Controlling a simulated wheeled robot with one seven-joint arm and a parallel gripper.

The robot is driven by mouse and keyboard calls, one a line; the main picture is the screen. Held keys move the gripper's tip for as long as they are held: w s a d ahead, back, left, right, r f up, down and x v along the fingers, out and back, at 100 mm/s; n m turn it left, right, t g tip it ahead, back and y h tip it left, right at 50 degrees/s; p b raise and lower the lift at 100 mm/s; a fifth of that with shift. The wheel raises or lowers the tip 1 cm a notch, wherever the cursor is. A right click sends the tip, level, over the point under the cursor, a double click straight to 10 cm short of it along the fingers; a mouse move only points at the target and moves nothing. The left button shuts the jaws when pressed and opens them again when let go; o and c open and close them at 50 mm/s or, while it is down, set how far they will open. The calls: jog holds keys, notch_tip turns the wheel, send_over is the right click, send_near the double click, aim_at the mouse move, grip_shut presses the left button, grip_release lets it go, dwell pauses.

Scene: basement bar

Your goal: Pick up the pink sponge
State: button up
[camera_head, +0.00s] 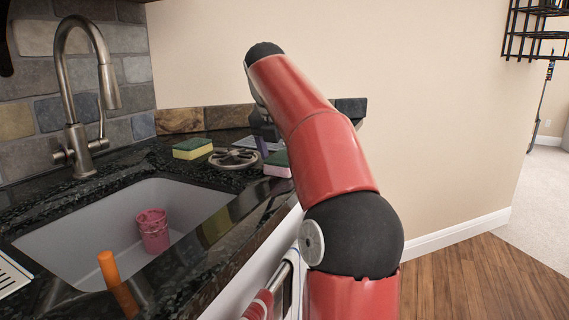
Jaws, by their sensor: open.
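The pink sponge (278,171) has a dark green top layer and lies on the dark countertop near its right end. My red arm hides its right part. My gripper (264,143) hangs over the counter just behind and a little left of the sponge, partly hidden by my arm. Its jaws are open, and I see nothing held in them. The exact gap between the fingers and the sponge cannot be told.
A yellow sponge with a green top (192,149) and a round metal piece (233,159) lie left of the pink sponge. The sink (75,235) holds a pink cup (152,231). A faucet (76,120) and an orange stick-like object (108,268) stand nearby. The wall is close behind.

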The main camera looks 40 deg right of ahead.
jog(key=shift+w+d+f, duration=0.15)
jog(key=shift+f, duration=0.3)
jog(key=shift+f, duration=0.1)
jog(key=c, duration=1.1)
